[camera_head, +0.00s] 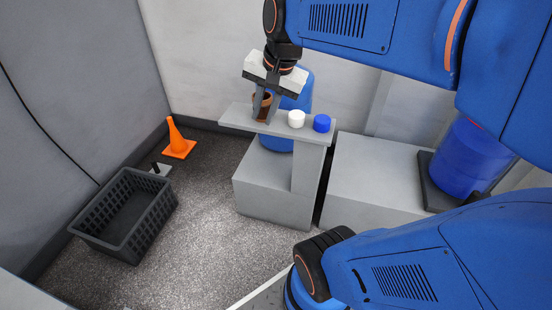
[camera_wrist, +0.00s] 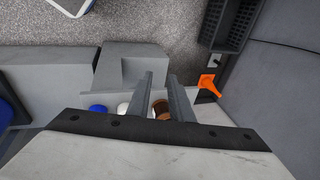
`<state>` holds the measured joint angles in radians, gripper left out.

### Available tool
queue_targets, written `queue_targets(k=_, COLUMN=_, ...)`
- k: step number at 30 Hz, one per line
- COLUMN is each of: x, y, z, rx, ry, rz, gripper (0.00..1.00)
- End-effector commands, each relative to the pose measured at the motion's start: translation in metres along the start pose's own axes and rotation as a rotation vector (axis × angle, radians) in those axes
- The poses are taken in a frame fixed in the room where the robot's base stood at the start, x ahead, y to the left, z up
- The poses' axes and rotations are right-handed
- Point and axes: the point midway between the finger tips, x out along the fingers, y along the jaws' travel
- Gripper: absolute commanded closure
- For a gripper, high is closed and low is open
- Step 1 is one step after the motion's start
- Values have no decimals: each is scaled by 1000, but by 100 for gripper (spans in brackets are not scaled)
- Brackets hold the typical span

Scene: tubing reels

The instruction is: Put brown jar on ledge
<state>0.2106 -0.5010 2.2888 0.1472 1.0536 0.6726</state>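The brown jar (camera_head: 262,103) is upright between the fingers of my gripper (camera_head: 264,118), over the left part of the grey ledge (camera_head: 235,117). The fingers point down and the jar fills the gap between them, so my gripper looks shut on it. The jar's base is at about the ledge's top; I cannot tell whether it touches. In the wrist view the brown jar (camera_wrist: 161,107) shows between the two fingers (camera_wrist: 161,84), partly hidden by them. A white jar (camera_head: 296,119) and a blue jar (camera_head: 322,123) stand on the ledge to the right.
A blue drum (camera_head: 299,92) stands behind the ledge and another blue drum (camera_head: 466,158) is at the right. An orange cone (camera_head: 177,141) and a black crate (camera_head: 127,217) are on the floor at left. A grey block (camera_head: 265,190) stands below the ledge.

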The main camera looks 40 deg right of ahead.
Motion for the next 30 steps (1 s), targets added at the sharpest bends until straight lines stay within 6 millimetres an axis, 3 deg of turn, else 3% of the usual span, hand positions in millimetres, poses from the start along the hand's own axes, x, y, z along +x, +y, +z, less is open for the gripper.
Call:
queue_targets(k=1, x=1, y=8, z=17, rx=-111, ry=12, rz=-3, gripper=81)
queue_targets(k=6, x=11, y=39, z=60, rx=-501, ry=57, rz=1, gripper=81)
queue_targets(k=13, x=25, y=69, z=92, rx=-865, ry=102, rz=10, gripper=81)
queue_targets(k=18, x=29, y=76, z=98, rx=-952, ry=113, rz=15, gripper=81)
queue_targets(k=30, x=29, y=76, z=98, rx=-954, ry=113, rz=16, gripper=81)
